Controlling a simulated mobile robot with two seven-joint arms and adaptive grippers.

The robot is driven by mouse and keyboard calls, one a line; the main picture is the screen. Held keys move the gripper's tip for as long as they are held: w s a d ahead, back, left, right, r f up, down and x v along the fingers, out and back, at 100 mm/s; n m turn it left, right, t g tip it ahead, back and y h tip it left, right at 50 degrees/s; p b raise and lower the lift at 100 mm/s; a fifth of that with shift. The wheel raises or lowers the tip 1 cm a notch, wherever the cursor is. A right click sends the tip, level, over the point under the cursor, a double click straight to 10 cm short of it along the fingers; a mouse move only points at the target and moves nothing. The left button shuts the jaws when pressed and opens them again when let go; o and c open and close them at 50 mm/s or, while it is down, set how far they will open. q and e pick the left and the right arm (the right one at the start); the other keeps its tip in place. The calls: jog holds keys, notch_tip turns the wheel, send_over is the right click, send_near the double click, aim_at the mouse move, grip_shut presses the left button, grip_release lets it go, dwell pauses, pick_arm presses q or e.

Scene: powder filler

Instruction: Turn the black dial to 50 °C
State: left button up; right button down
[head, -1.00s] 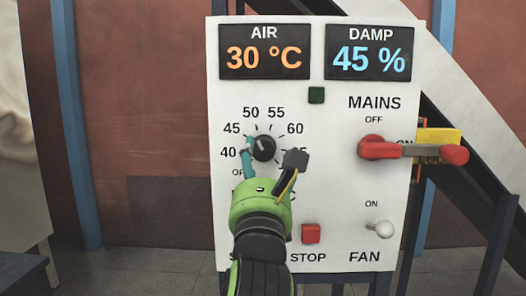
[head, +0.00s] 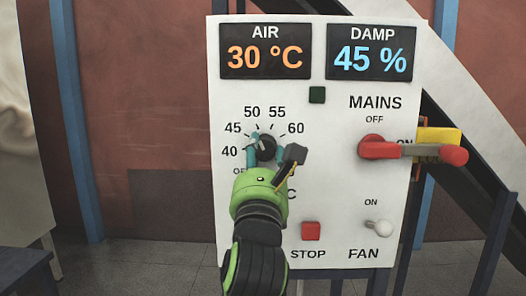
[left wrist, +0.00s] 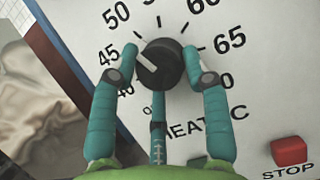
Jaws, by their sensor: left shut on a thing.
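The black dial (head: 266,148) is on the white control panel (head: 330,200), inside a ring of printed numbers. In the left wrist view the dial (left wrist: 160,63) carries a white pointer line slanting up-left, roughly between 45 and 50; I cannot tell exactly where it points. My left gripper (head: 262,148) has its teal fingers on either side of the dial and is shut on it. These fingers also show in the left wrist view (left wrist: 161,66). The AIR display (head: 265,52) reads 30 °C. The gripper hides the lower numbers in the head view. My right gripper is not in view.
The DAMP display (head: 369,54) reads 45 %. A red STOP button (head: 310,230) and a FAN toggle (head: 379,228) sit lower down. A small dark green square (head: 317,95) is above.

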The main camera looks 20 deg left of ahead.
pick_arm(q)
jog(key=shift+s+r+m, duration=0.1)
jog(key=shift+r+m, duration=0.1)
jog(key=shift+m, duration=0.3)
jog(key=o, duration=1.1)
jog(key=shift+d, duration=0.1)
jog(key=shift+f, duration=0.1)
jog(key=shift+s+d+f, duration=0.1)
jog(key=shift+s+f, duration=0.05)
jog(key=shift+s, duration=0.1)
jog(key=v, duration=0.6)
jog(key=shift+s+f, duration=0.15)
jog(key=shift+s, duration=0.2)
